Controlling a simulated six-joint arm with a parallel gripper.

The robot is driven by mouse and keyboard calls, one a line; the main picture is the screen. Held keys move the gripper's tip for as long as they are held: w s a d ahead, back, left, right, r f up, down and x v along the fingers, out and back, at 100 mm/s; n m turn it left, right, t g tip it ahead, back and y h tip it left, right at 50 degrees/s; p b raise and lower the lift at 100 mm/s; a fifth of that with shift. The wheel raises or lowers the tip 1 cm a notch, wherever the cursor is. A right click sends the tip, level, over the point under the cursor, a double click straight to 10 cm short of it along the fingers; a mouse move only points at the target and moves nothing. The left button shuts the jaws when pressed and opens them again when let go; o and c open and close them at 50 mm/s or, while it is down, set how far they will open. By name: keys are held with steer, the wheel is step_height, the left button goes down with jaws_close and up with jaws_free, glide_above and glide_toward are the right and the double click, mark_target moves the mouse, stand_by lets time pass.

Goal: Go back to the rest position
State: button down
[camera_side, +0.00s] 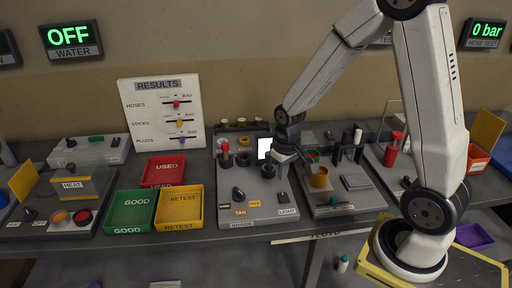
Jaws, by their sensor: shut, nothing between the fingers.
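My gripper (284,172) points down over the grey panel marked SHADE and LIGHT (262,211). Its fingers are shut with nothing seen between them. It is just right of a small lit white screen (264,148) and above a dark round part on the panel. My wrist hides part of the panel behind it. The exact gap between the fingertips and the panel is hard to tell.
Red (164,169), green (131,229) and yellow (203,222) trays sit to the left. A results board (162,113) stands at the back. To the right is a panel with an orange cup (319,180). A red-handled item (226,151) stands left of the gripper.

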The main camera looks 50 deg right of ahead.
steer(key=s+a+r+n+t, duration=0.2)
steer(key=s+a+r, duration=0.1)
steer(key=s+a, duration=0.2)
steer(key=a, duration=0.2)
steer(key=shift+s+a, duration=0.3)
